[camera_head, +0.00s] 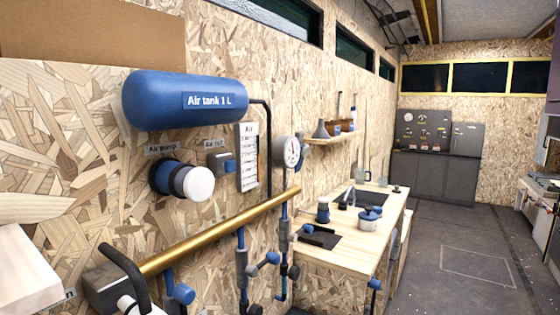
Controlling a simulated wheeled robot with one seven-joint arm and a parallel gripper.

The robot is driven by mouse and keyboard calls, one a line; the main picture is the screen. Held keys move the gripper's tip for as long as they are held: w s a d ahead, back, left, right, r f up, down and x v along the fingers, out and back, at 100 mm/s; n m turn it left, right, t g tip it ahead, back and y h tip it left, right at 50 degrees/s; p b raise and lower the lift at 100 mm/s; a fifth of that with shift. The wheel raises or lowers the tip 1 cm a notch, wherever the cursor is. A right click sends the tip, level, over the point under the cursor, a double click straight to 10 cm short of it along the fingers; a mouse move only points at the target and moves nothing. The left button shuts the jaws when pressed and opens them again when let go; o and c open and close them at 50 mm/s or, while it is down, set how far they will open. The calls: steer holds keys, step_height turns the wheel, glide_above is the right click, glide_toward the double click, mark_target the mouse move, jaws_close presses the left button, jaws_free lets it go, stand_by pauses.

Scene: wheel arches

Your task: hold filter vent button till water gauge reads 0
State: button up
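A round white-faced gauge (291,151) hangs on the chipboard wall, right of the tall chart headed "Air" (248,157). Its dial is too small to read, and I cannot tell whether it is the water gauge. No part is legibly marked as a filter vent button. A white round cap (199,184) sits on a blue and black body under the label "Air pump" (168,149). A small blue fitting (221,164) is beside it, under a blurred label. My gripper cannot be made out in this view.
A blue tank (185,100) marked "Air tank 1 L" and a brass pipe (220,232) jut from the wall. Blue-handled valves (180,293) hang below the pipe. A wooden counter (355,256) with a sink stands beyond. Open floor (465,245) lies to the right.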

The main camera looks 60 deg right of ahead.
jaws_close()
stand_by(1.6)
